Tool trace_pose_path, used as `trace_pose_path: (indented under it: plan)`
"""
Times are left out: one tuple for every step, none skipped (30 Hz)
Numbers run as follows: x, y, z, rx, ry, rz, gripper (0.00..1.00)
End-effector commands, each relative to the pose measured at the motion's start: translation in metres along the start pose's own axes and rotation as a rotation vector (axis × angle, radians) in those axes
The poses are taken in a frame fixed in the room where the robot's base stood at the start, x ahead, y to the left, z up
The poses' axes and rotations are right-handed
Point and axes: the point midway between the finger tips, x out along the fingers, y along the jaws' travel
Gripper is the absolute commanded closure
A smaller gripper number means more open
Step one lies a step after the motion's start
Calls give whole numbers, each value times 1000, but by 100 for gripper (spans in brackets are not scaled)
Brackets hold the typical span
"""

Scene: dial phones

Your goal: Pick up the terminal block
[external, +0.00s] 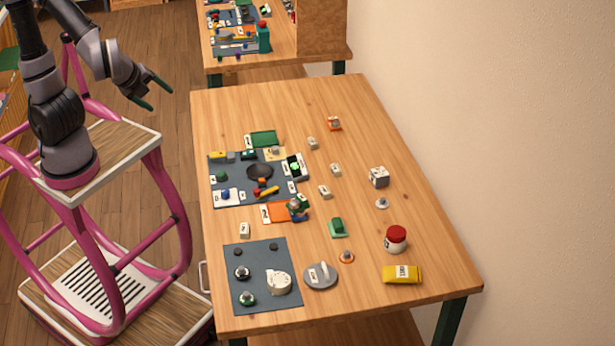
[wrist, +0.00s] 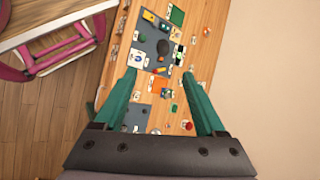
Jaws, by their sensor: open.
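A small green block (external: 337,228), which looks like the terminal block, sits on the wooden table right of the orange card; its label is too small to read, so I cannot be sure of it. My gripper (external: 153,94) is open and empty, high up beyond the table's left edge and well apart from the block. Its two green fingers show spread in the wrist view (wrist: 160,77), with the table between and below them.
The table (external: 400,210) holds two grey mats with several parts; the nearer mat (external: 262,300) carries a white dial part (external: 279,282). A red-capped jar (external: 396,239) and yellow pack (external: 402,274) stand at right. A wall bounds the right side. The far-right tabletop is mostly clear.

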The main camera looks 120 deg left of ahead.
Motion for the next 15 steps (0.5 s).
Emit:
trace_pose_path:
  plan:
    - [16,-6,2,56,-90,-29,28]
    - [24,-11,3,86,-139,-53,28]
    - [34,-18,4,129,-202,-85,28]
    - [41,-23,5,162,-246,-112,28]
    - [48,-28,5,196,-289,-139,28]
    - [56,-36,4,242,-344,-175,28]
    - [63,-41,3,277,-381,-204,28]
    - [69,-46,1,313,-417,-234,28]
    - [77,-53,-2,364,-461,-274,28]
    - [83,-58,-6,403,-491,-305,28]
    - [89,-63,-10,443,-518,-338,28]
    - [97,-68,-17,496,-550,-381,28]
    - [103,-72,-22,538,-572,-414,28]
    - [110,-75,-28,581,-590,-447,28]
    - [118,-78,-37,637,-610,-490,28]
